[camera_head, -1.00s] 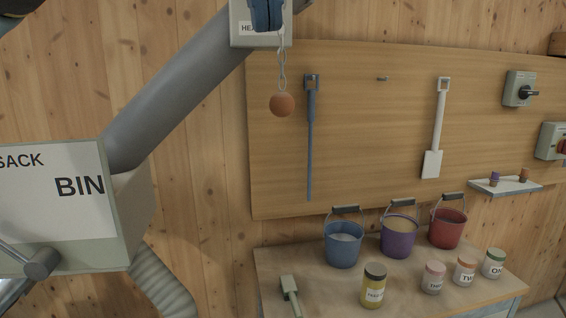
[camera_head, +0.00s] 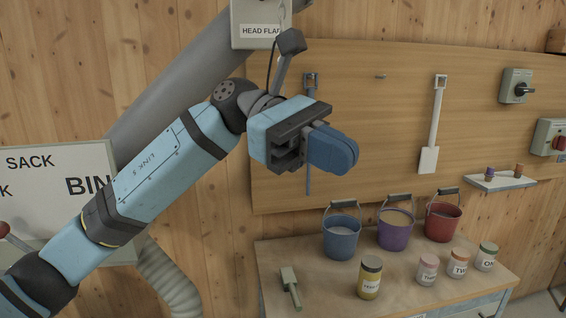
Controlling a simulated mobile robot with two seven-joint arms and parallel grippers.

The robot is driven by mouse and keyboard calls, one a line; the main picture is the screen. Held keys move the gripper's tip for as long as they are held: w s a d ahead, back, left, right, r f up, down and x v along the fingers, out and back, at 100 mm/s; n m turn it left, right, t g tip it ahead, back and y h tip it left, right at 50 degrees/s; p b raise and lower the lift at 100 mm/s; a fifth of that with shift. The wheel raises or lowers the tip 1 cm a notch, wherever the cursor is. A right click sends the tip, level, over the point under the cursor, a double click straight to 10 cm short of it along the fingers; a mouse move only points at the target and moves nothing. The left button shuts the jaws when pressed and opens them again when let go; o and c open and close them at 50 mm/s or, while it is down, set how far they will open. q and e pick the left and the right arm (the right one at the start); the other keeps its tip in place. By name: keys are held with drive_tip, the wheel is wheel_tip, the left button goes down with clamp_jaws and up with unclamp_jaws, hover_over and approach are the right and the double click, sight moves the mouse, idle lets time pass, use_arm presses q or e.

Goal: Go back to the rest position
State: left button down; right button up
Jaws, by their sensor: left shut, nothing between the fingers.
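My left gripper (camera_head: 340,150) is shut and empty, with its blue fingers together. It is in the upper middle of the head view, in front of the wooden board, and my left arm reaches up to it from the lower left. It hides most of the blue long-handled tool (camera_head: 308,182) on the board and the orange ball on its cord. My right gripper is not in view.
The board (camera_head: 390,130) holds a white paddle (camera_head: 433,130). A bin (camera_head: 60,170) and a grey pipe (camera_head: 165,105) stand left.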

use_arm(q)
drive_tip(key=w+a+f+n+t+h+p, duration=0.1)
drive_tip(key=w+a+f+n+t+h, duration=0.3)
drive_tip(key=n+h, duration=0.5)
drive_tip(key=w+a+f+n+t+h+p, duration=0.1)
drive_tip(key=w+f+n+t+h, duration=0.45)
drive_tip(key=n, duration=0.65)
drive_tip(key=w+a+f+n+t+y+p, duration=0.1)
drive_tip(key=a+f+n+t+y, duration=0.35)
drive_tip(key=f+n+t, duration=0.65)
drive_tip(key=a+f+n+t+y+p, duration=0.1)
drive_tip(key=a+f+n+t+y, duration=0.2)
drive_tip(key=f+n+t+y, duration=0.8)
drive_tip(key=s+a+f+n+g+y+p, duration=0.1)
drive_tip(key=s+a+f+n+g+y, duration=0.45)
drive_tip(key=f+n, duration=0.6)
drive_tip(key=s+a+f+n+g+y, duration=0.1)
drive_tip(key=s+a+f+n+g, duration=0.1)
drive_tip(key=s+f, duration=0.5)
drive_tip(key=s+a+f+n+g+y+p, duration=0.1)
drive_tip(key=s+a+f+n+g, duration=0.2)
drive_tip(key=s, duration=0.7)
wheel_tip(320, 180, down, 5)
drive_tip(key=shift+a+r+n, duration=0.1)
drive_tip(key=shift+a+n, duration=1.05)
drive_tip(key=shift+a, duration=0.05)
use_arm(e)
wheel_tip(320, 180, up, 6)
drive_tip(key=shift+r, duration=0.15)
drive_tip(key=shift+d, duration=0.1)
